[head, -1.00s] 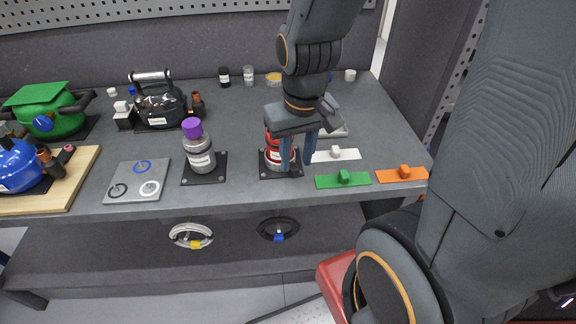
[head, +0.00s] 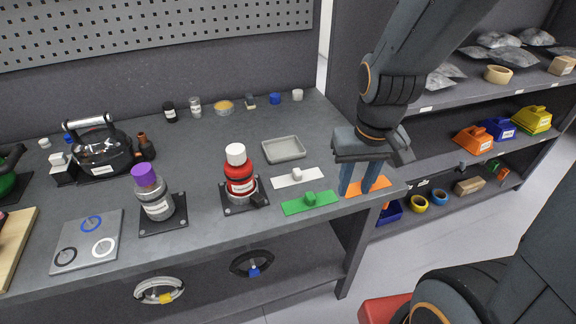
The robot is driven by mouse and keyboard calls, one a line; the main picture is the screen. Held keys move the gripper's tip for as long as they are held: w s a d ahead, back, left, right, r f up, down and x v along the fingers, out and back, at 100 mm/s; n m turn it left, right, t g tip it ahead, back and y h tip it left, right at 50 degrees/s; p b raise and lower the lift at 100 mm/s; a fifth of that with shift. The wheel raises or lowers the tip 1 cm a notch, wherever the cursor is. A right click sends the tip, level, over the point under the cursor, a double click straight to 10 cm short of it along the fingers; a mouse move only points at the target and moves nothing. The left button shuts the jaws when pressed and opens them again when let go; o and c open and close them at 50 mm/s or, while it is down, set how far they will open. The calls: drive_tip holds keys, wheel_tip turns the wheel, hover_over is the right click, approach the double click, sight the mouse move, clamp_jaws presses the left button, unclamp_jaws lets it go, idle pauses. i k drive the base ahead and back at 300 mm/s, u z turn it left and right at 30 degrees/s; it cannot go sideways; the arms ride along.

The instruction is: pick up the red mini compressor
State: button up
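The red mini compressor (head: 238,178) has a red body and a white cap. It stands upright on a dark square base plate (head: 230,206) near the front of the grey workbench. My gripper (head: 360,190) is to its right, well apart from it, pointing down at the bench's right end. Its two blue fingers are spread with a gap between them and hold nothing that I can see. They partly hide an orange plate (head: 380,184) behind them. I cannot tell how high the fingertips are above it.
A silver compressor with purple cap (head: 147,177) stands left of the red one. A green plate (head: 296,207), a white plate (head: 287,181) and a grey tray (head: 283,149) lie between it and my gripper. A shelf (head: 440,145) with bins stands at right.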

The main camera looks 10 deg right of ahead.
sight(240, 179)
drive_tip(key=z, duration=2.55)
drive_tip(key=k, duration=1.35)
drive_tip(key=u, duration=1.25)
drive_tip(key=i, duration=0.5)
drive_tip(key=u, duration=0.1)
